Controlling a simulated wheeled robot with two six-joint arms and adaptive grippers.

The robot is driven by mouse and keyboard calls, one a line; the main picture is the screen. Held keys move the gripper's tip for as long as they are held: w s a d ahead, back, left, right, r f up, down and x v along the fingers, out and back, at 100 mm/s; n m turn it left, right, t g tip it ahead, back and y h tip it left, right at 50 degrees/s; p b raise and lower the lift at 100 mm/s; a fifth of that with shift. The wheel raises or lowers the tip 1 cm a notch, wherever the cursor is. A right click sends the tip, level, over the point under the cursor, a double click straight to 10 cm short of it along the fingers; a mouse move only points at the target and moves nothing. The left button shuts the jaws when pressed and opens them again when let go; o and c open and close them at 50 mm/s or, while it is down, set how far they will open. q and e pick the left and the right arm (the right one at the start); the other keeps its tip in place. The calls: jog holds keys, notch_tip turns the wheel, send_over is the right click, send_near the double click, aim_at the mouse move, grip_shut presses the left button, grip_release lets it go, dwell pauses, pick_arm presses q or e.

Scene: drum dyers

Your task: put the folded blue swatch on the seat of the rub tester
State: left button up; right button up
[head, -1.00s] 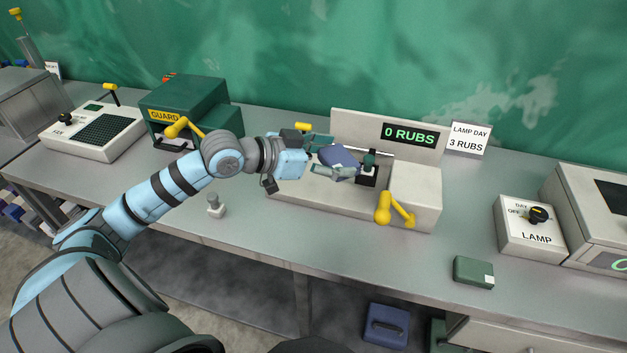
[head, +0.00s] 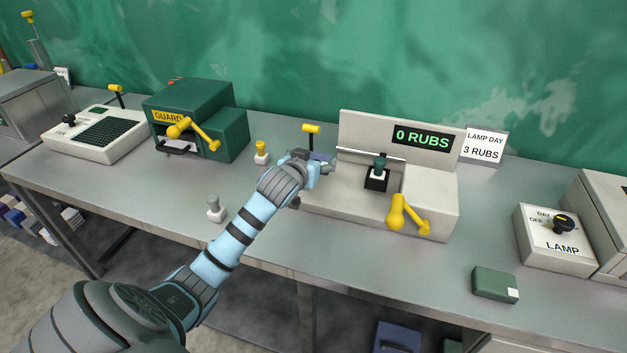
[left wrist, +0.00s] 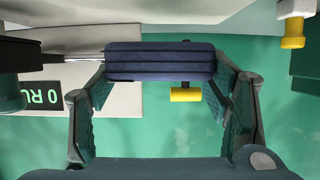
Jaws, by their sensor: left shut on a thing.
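The rub tester (head: 427,188) is a pale machine with a "0 RUBS" display, standing on the bench. A dark rubbing head (head: 380,163) stands upright at its middle. My left gripper (head: 326,166) is at the left part of the tester, left of the rubbing head. It is shut on the folded blue swatch (left wrist: 160,61), which lies across between the fingertips in the left wrist view. In the head view only a bit of the swatch (head: 321,156) shows. The gripper and wrist cover part of the tester's left end, and I cannot tell the seat clearly. My right gripper is not in view.
A yellow lever (head: 311,129) rises behind the gripper, and a yellow crank (head: 398,211) juts from the tester's front. A yellow-topped stamp (head: 262,152) and a grey one (head: 215,208) stand left. A green box (head: 495,283) and lamp switch (head: 553,240) are at right.

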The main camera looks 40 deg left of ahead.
pick_arm(q)
notch_tip(320, 180, down, 5)
jog(key=shift+s+r+b, duration=0.1)
jog(key=shift+r+b, duration=0.05)
jog(key=shift+b, duration=0.35)
jog(key=o, duration=1.1)
jog(key=p+v, duration=0.2)
jog(key=v, duration=1)
jog(key=shift+p, duration=0.35)
